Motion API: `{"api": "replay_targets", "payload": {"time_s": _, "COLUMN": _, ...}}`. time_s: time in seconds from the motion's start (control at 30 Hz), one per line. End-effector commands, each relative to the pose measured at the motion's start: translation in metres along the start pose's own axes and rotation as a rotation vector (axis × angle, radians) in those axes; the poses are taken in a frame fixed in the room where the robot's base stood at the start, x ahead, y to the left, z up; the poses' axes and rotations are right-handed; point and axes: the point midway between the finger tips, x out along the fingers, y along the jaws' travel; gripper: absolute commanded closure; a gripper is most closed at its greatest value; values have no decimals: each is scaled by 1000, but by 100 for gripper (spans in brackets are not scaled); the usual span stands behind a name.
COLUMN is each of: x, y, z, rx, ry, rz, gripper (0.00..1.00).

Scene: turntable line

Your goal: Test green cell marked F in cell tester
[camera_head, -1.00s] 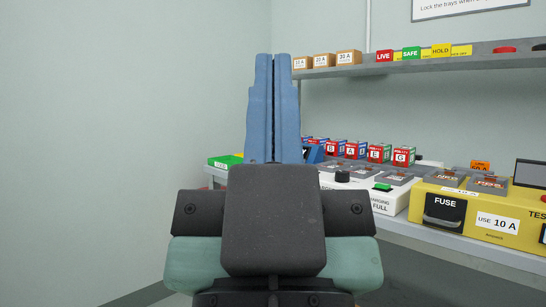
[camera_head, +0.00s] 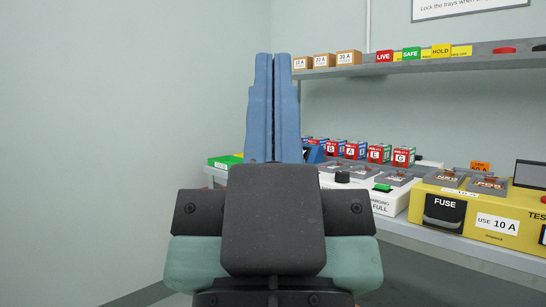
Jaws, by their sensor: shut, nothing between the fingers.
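My gripper (camera_head: 273,60) stands upright in front of the camera, its blue fingers shut together with nothing between them. It is in the air in front of the bench. Several cells stand in a row behind the white charger, among them ones marked B (camera_head: 332,149), A (camera_head: 352,150), E (camera_head: 376,153) and G (camera_head: 402,157). Some have green sides. I cannot see a cell marked F; part of the row is hidden behind my gripper. The yellow tester (camera_head: 423,188) is at the right, with a fuse drawer and a "USE 10 A" label, cut off by the frame edge.
The white charger (camera_head: 390,204) stands left of the tester, with a black knob and a green button. A green tray (camera_head: 222,161) is at the bench's left end. A shelf (camera_head: 440,63) above holds fuse boxes (camera_head: 324,60) and LIVE, SAFE and HOLD tags. The left side is bare wall.

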Motion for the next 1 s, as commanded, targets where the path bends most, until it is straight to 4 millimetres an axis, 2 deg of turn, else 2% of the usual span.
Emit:
{"api": "replay_targets", "payload": {"time_s": 0.27, "x": 42, "y": 0, "z": -40, "rx": 0, "ry": 0, "rz": 0, "gripper": 100}}
{"api": "replay_targets", "payload": {"time_s": 1.0, "x": 224, "y": 0, "z": -212, "rx": 1, "ry": 0, "rz": -1, "gripper": 100}}
